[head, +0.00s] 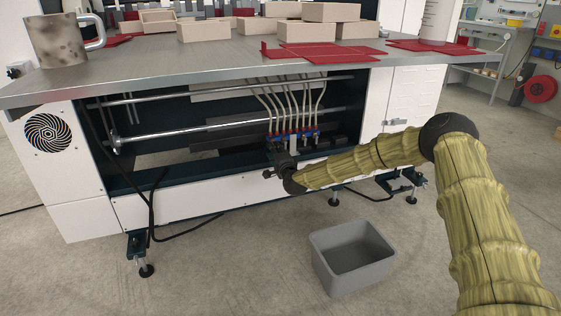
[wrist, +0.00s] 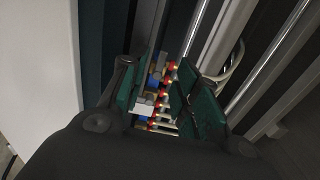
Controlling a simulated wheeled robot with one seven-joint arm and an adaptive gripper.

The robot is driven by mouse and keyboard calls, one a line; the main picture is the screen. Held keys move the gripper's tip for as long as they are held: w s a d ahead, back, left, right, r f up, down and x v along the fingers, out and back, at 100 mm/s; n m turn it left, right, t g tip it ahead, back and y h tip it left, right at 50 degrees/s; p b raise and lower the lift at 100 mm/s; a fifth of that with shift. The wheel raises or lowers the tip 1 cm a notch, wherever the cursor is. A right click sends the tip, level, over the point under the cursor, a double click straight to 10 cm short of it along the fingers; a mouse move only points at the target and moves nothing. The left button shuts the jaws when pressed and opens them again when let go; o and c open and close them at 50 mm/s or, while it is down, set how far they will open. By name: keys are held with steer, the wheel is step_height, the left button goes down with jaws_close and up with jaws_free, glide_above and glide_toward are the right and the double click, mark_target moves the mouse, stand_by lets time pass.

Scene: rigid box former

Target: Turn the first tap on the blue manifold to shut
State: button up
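The blue manifold (head: 300,137) sits low inside the open front of the machine, with pale hoses rising from its red fittings. My gripper (head: 279,152) is at the left end of the manifold and hides part of it. In the wrist view, my gripper (wrist: 158,88) is open, with dark green pads on both sides. Blue, red and yellow parts of the manifold (wrist: 153,81) show between the fingers, along with a light grey block (wrist: 146,108). I cannot tell whether a finger touches a tap, or how the first tap is turned.
A metal rail (head: 190,130) crosses the bay behind the manifold. The white lower panel (head: 190,199) lies below the bay. A worktop edge (head: 200,82) overhangs it, with boxes and red sheets on top. A grey bin (head: 352,258) stands on the floor.

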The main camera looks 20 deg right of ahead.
steer(key=s, duration=0.8)
steer(key=shift+s, duration=0.35)
steer(key=shift+d, duration=0.1)
